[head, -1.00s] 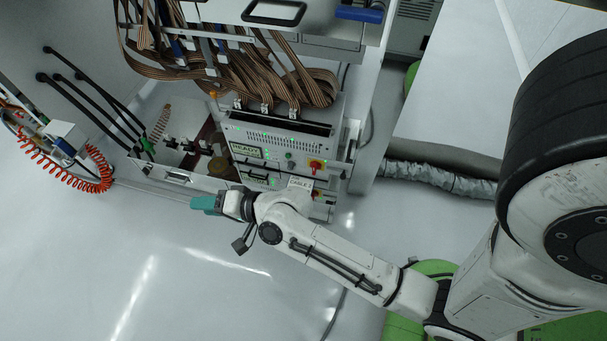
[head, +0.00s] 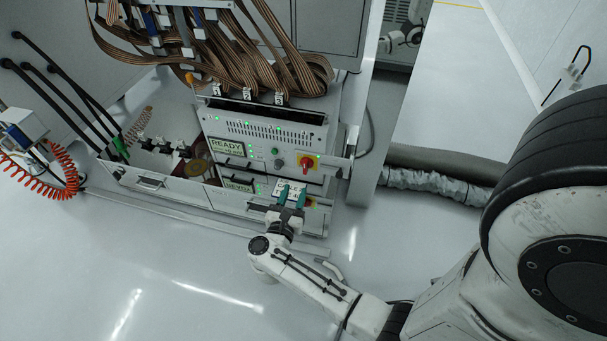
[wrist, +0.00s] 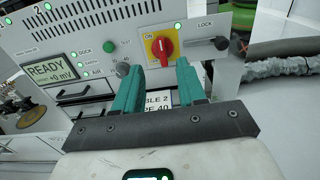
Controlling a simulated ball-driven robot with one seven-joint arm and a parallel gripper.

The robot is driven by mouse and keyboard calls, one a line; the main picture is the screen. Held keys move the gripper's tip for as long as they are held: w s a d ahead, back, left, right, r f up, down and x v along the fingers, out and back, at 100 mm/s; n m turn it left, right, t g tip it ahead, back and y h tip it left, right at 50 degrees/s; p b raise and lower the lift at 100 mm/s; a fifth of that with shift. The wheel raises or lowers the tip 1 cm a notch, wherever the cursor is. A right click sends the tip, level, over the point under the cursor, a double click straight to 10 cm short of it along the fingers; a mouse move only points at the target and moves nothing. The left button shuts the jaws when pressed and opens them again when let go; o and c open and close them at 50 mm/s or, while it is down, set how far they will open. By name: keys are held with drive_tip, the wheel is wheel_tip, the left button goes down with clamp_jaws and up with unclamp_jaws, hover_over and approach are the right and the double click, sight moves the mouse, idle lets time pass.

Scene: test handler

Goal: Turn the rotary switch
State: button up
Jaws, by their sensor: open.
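The red rotary switch (head: 305,162) sits on a yellow plate on the front of the upper grey unit. In the wrist view the red switch (wrist: 162,47) shows ahead of my fingers, with "ON" at the plate's upper left. My gripper (head: 292,190) has two teal fingers, apart and empty, just below the switch in the head view. In the wrist view my gripper (wrist: 157,75) points at the panel, with the switch framed between and beyond the fingertips. The fingers do not visibly touch it.
Left of the switch are a grey knob (wrist: 123,69), a green button (wrist: 109,46) and a READY display (wrist: 48,71). A lock lever (wrist: 207,44) is at its right. A lower unit with another yellow plate (head: 311,203) is partly hidden by my gripper. Ribbon cables (head: 250,65) hang above.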

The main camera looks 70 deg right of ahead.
sight(304, 165)
drive_tip(key=d, duration=0.3)
drive_tip(key=d+b, duration=0.1)
drive_tip(key=d, duration=0.3)
drive_tip(key=d+b, duration=0.1)
drive_tip(key=d, duration=0.2)
drive_tip(key=shift+w+d, duration=0.25)
drive_tip(key=shift+w, duration=0.1)
clamp_jaws()
